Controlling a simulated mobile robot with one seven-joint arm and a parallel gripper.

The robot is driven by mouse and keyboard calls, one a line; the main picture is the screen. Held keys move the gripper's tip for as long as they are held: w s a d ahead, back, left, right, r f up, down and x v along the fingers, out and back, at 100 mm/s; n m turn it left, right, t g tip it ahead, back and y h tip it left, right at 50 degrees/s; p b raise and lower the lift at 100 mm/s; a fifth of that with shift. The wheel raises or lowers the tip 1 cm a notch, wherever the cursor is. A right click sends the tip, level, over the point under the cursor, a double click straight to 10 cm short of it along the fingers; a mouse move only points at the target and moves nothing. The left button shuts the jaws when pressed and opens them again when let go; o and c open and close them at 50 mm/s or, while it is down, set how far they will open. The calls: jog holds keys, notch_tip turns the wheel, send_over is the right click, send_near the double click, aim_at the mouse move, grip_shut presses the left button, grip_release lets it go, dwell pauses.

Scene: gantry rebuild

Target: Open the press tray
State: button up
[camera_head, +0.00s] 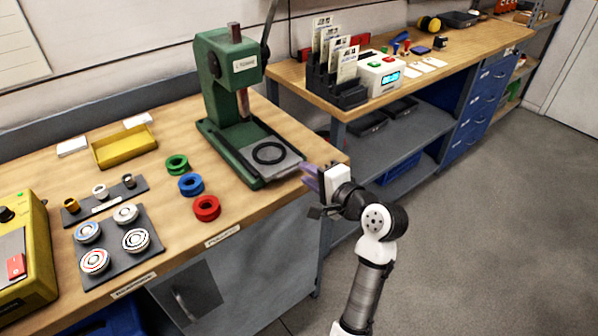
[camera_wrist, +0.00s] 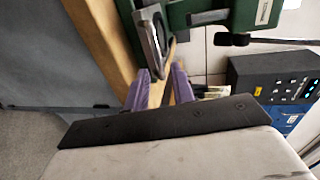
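The green press (camera_head: 222,90) stands on the wooden bench, with a lever at its top. Its grey tray (camera_head: 283,163) lies at the front of the press base and bears a black ring (camera_head: 268,153). My gripper (camera_head: 308,175), with purple fingers, is at the tray's front right edge. In the wrist view the tray (camera_wrist: 153,38) is seen edge-on, just beyond my gripper (camera_wrist: 160,72). The two fingers are apart, with the tray's front end near the gap between them. I cannot tell whether either finger touches it.
Red (camera_head: 206,207), blue (camera_head: 190,184) and green (camera_head: 176,164) rings lie left of the press. A yellow tray (camera_head: 125,146) and a dark pad (camera_head: 113,246) with round parts are further left. A second bench (camera_head: 440,68) stands behind my arm. The floor at right is clear.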

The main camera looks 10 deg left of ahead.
jog(key=b+v, duration=0.1)
jog(key=v, duration=0.7)
jog(key=shift+s+d, duration=0.2)
jog(key=shift+d, duration=0.05)
